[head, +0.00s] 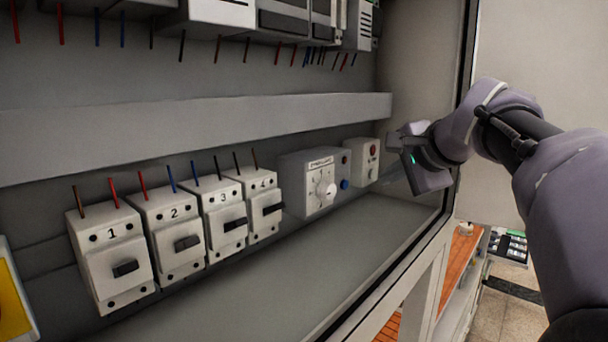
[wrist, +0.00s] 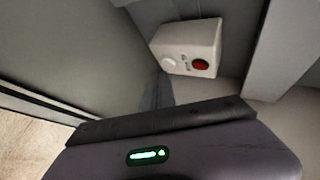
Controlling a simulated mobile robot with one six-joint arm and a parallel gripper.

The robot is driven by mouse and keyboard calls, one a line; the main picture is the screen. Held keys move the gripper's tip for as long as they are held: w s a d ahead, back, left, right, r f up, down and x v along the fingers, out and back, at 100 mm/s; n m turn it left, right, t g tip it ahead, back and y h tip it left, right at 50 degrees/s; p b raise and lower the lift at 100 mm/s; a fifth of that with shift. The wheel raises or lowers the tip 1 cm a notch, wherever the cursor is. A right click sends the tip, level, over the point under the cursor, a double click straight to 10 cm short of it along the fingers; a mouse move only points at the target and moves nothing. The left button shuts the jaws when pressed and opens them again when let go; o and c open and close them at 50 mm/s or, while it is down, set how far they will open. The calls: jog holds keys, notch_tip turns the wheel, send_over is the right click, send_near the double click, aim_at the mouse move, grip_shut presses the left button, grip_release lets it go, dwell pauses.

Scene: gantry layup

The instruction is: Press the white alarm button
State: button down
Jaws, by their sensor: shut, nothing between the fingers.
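The white alarm button (wrist: 169,64) is a round white knob on the face of a small pale box (wrist: 190,40), beside a red round part (wrist: 201,64). In the head view the same box (head: 360,162) sits at the far right end of the device row, its red part above a small white one. My gripper (head: 394,140) is shut and empty, just right of the box and apart from it. In the wrist view the dark gripper body fills the bottom, with clear space between it and the button; the fingertips are not clearly seen.
Several numbered breakers (head: 112,258) run further left. A grey duct (head: 200,131) crosses above. The cabinet's frame edge (head: 460,100) is close to my arm.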

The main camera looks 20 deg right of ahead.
jog(key=shift+s+d, duration=0.1)
jog(key=shift+s, duration=0.05)
jog(key=shift+s+d+b, duration=0.2)
jog(key=shift+s+d, duration=0.2)
jog(key=shift+s, duration=0.3)
jog(key=shift+s+d+b, duration=0.15)
jog(key=shift+s+d, duration=0.3)
jog(key=shift+s, duration=0.3)
jog(key=shift+s+d+b, duration=0.2)
jog(key=shift+s+d, duration=0.2)
jog(key=shift+s, duration=0.3)
